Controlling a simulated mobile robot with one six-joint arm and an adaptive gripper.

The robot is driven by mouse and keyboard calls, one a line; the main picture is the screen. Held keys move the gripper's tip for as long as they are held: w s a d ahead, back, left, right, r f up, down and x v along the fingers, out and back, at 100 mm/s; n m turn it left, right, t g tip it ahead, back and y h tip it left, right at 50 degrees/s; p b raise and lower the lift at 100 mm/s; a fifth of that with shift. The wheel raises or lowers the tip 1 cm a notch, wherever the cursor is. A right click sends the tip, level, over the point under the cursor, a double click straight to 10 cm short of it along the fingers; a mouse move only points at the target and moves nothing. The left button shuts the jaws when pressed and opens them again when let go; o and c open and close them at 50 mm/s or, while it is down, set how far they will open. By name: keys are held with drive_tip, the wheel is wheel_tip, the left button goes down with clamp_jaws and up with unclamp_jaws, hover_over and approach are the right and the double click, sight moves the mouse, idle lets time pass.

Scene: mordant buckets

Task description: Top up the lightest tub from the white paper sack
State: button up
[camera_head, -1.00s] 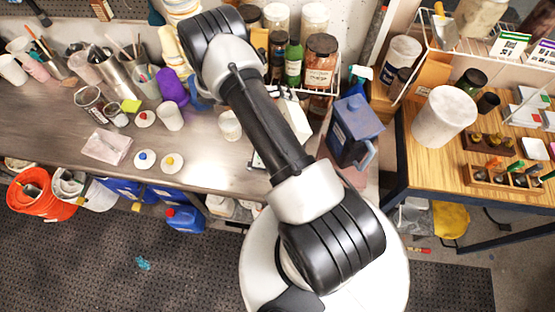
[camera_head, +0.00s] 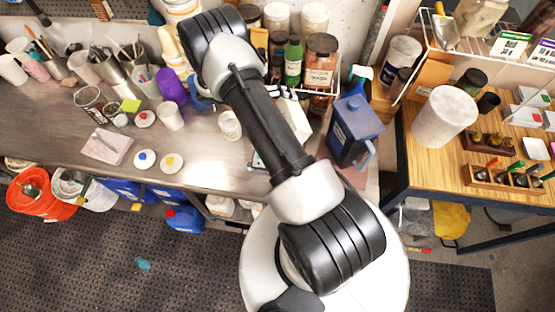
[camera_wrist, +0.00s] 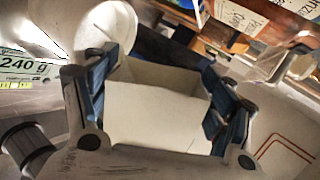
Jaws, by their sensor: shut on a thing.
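My gripper (camera_wrist: 160,88) is shut on the white paper sack (camera_wrist: 155,120), its blue-padded fingers on either side of it. The sack's open top faces the wrist camera, and its contents cannot be made out. In the head view my arm hides most of the gripper, and a pale part of the sack (camera_head: 291,117) shows beside the arm above the bench. In the wrist view a round white tub (camera_wrist: 103,28) stands just beyond the sack at upper left. A display (camera_wrist: 25,66) at the left reads 240 g. Which tub is lightest cannot be told.
A blue jug (camera_head: 355,130) stands right of my arm. Jars, including a green bottle (camera_head: 293,62), line the back. A white cup (camera_head: 230,125) stands close left of my arm. Small discs with coloured knobs (camera_head: 144,160) lie farther left. The bench front is mostly clear.

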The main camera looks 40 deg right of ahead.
drive_tip(key=shift+s+a+r+m+t+p, duration=0.1)
drive_tip(key=shift+s+r+m+t+p, duration=0.15)
drive_tip(key=shift+r+p, duration=0.3)
drive_tip(key=shift+s+a+r+m+t+h, duration=0.15)
drive_tip(key=shift+s+r+m+t+h, duration=0.25)
drive_tip(key=shift+m+t, duration=0.2)
drive_tip(key=shift+w, duration=0.1)
drive_tip(key=shift+m+t+h, duration=0.5)
drive_tip(key=shift+m+t, duration=0.25)
drive_tip(key=shift+m, duration=0.1)
drive_tip(key=shift+s+a+r+p, duration=0.1)
drive_tip(key=shift+s+r+p, duration=0.15)
drive_tip(key=shift+r, duration=0.65)
drive_tip(key=shift+s+a+r+p, duration=0.15)
drive_tip(key=shift+r+p, duration=0.15)
drive_tip(key=shift+r, duration=0.65)
drive_tip(key=shift+s+r+p, duration=0.2)
drive_tip(key=shift+r+p, duration=0.1)
drive_tip(key=shift+r, duration=0.6)
